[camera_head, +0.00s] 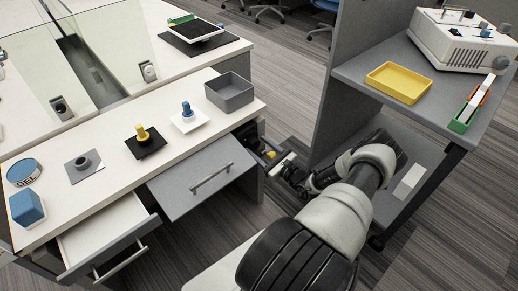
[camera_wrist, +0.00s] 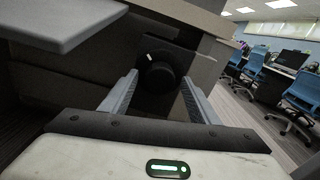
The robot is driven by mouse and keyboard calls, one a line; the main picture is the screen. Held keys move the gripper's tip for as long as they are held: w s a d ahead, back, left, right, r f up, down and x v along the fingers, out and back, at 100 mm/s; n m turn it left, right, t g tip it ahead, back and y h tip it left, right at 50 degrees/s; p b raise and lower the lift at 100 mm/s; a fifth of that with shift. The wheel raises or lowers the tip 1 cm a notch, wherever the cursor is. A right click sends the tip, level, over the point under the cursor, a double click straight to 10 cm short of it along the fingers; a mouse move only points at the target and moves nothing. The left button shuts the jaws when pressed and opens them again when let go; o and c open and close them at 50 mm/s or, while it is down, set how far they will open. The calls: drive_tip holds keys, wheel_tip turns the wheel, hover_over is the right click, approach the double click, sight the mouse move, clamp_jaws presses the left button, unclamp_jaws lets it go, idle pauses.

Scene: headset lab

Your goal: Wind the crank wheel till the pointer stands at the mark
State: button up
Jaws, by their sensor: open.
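A dark round wheel or knob (camera_wrist: 160,76) is on the end face of the desk in the wrist view, with a small white line near its upper left. I cannot tell whether this line is the pointer, and no separate mark is clear. My gripper (camera_wrist: 159,88) is open, its two fingers apart with the wheel showing between and beyond them. I cannot tell whether they touch it. In the head view my gripper (camera_head: 283,162) is by the right end of the desk, where the wheel is not clearly visible. A small yellow part (camera_head: 269,154) shows there.
The desk top holds a grey bin (camera_head: 230,98) and small blocks on plates.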

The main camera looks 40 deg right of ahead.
drive_tip(key=shift+w, duration=0.1)
drive_tip(key=c, duration=1)
drive_tip(key=shift+c, duration=0.2)
